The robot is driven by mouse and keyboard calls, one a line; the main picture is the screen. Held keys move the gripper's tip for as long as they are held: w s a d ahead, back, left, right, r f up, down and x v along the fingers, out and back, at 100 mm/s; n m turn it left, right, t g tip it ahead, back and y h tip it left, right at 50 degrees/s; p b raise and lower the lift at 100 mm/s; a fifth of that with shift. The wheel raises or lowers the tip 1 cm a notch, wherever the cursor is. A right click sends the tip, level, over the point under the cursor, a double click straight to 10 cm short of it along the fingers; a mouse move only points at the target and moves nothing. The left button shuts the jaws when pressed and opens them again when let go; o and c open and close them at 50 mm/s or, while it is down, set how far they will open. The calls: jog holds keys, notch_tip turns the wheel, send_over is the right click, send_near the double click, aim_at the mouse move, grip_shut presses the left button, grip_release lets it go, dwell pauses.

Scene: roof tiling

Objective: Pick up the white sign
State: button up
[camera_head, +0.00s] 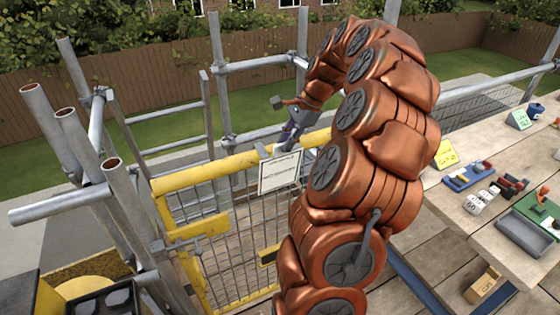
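The white sign (280,173) is a rectangular panel with a dark border and a line of print too small to read. It hangs upright against the mesh of the yellow gate (205,168), just below its top rail. My copper arm arches over from the right, and my gripper (286,147) points down at the sign's top edge by the rail. The fingertips are small and partly merge with the rail and sign, so I cannot tell whether they touch or grip the sign.
Grey scaffold poles (215,75) surround the gate, with several open-ended tubes at left. A wooden table (455,215) at right holds a yellow card (446,154), a green card (518,119), a blue tray (468,177) and a grey bin (526,236). A small wooden box (483,285) lies below.

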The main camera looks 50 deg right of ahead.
aim_at(276, 161)
jog(key=shift+p+x, duration=0.45)
jog(key=shift+x, duration=1.05)
jog(key=shift+d, duration=0.1)
grip_shut()
